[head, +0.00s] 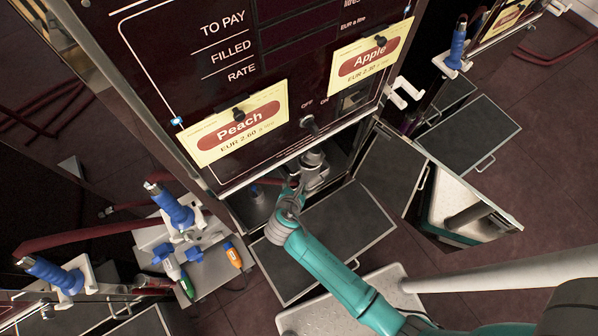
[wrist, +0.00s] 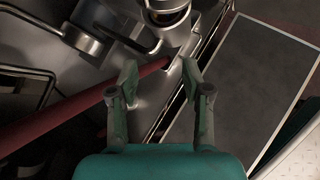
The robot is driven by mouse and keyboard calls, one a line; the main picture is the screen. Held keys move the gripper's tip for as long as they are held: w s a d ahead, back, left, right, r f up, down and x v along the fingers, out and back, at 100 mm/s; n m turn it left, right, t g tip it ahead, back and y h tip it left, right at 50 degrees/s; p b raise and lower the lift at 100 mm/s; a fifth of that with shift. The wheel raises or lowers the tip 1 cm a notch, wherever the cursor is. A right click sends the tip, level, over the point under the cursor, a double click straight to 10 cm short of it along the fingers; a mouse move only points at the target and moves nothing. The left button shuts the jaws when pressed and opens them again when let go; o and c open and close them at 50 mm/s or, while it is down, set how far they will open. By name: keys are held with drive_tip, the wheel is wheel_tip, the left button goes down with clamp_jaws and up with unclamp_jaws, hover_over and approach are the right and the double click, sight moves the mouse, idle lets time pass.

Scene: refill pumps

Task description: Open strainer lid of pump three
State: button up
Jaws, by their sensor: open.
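My gripper (wrist: 160,82) is open and empty in the wrist view, with its two green fingers on either side of bare metal casing. Just beyond the fingertips is a grey metal pump body (wrist: 165,50) with a round metal cap (wrist: 167,12) at the top edge. A round metal part (wrist: 86,40) stands to the left. I cannot tell which of these is the strainer lid. No pump number is readable.
A red hose (wrist: 85,108) runs close to the left finger. A dark panel (wrist: 245,75) lies to the right; it also shows in the head view (head: 335,240). Blue nozzles (head: 172,207) hang at left. Another dark panel (head: 390,172) stands right of the opening.

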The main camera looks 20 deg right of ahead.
drive_tip(key=shift+s+a, duration=0.35)
drive_tip(key=shift+s, duration=0.25)
